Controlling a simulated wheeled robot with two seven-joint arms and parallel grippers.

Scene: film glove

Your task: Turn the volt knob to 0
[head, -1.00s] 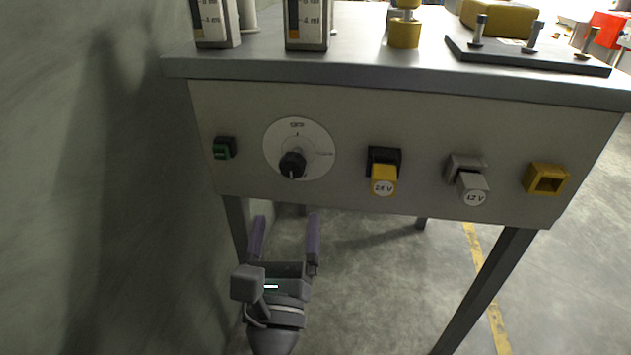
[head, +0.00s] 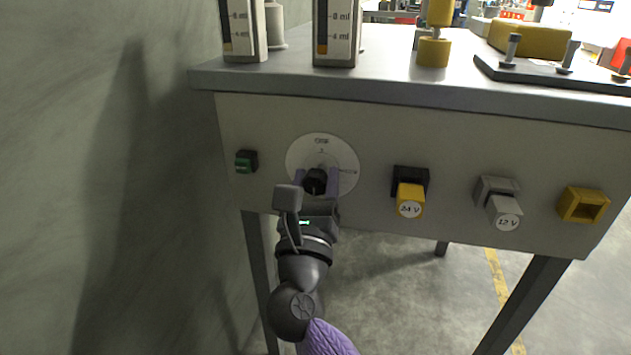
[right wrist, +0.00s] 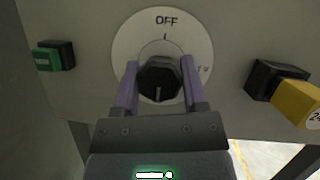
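The volt knob (right wrist: 160,80) is a round black knob on a white dial plate (right wrist: 202,45), low on the left of the panel front. The dial has "OFF" at its top and another mark, partly hidden, at its right. The white line on the knob points down. My right gripper (head: 316,178) is at the knob, with one purple finger on its left side and one on its right. In the right wrist view the fingers (right wrist: 159,78) lie against the knob's sides with no clear gap. My left gripper is out of view.
A green switch (head: 246,161) is left of the dial. A yellow "24 V" plug (head: 410,198), a grey "12 V" plug (head: 503,211) and a yellow socket (head: 583,205) are to its right. The grey tabletop (head: 410,88) overhangs the panel. A wall (head: 90,180) stands close on the left.

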